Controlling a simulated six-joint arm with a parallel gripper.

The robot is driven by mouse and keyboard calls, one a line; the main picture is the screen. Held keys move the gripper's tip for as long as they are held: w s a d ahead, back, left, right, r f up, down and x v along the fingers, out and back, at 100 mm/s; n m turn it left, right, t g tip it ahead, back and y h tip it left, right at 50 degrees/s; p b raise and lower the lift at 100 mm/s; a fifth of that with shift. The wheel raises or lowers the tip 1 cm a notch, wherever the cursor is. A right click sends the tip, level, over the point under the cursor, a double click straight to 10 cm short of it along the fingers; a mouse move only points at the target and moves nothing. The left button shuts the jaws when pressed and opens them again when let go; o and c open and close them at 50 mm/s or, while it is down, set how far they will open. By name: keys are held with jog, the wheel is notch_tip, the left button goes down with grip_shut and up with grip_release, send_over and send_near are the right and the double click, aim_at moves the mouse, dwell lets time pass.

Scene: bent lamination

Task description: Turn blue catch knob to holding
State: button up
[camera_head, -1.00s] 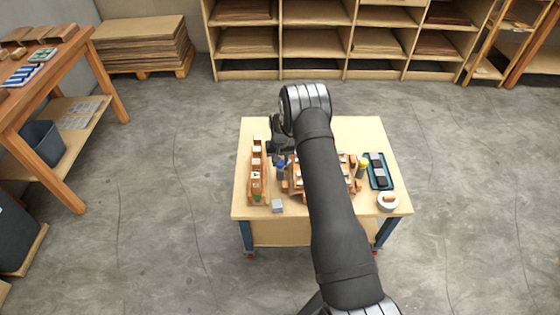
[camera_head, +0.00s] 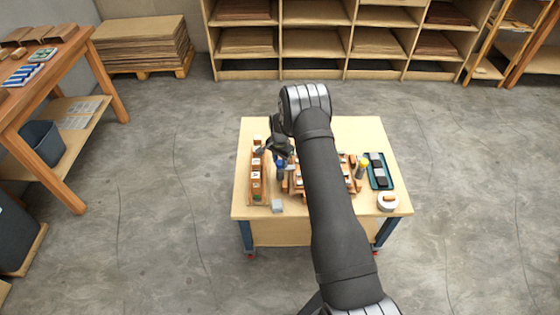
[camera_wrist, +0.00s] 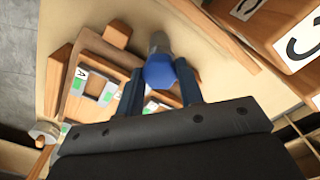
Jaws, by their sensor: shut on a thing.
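The blue catch knob (camera_wrist: 158,71) is a round blue cap on a grey post in the wrist view. My gripper (camera_wrist: 163,88) has a finger on each side of it and is shut on it. In the head view my gripper (camera_head: 279,154) is over the left part of the table, with the blue knob (camera_head: 280,164) just below it. The wooden fixture (camera_wrist: 100,75) with white and green labels lies left of the knob in the wrist view. In the head view my arm covers much of that fixture (camera_head: 297,186).
A wooden rack with lettered cards (camera_head: 257,188) stands close to the left of the knob. A grey block (camera_head: 277,206) lies near the front edge. The table's back is clear.

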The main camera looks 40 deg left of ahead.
aim_at(280, 162)
jog(key=shift+m, duration=0.5)
jog(key=o, duration=1)
notch_tip(280, 162, up, 17)
jog(key=shift+r, duration=0.2)
notch_tip(280, 162, down, 17)
jog(key=shift+f, duration=0.2)
dwell(0.6)
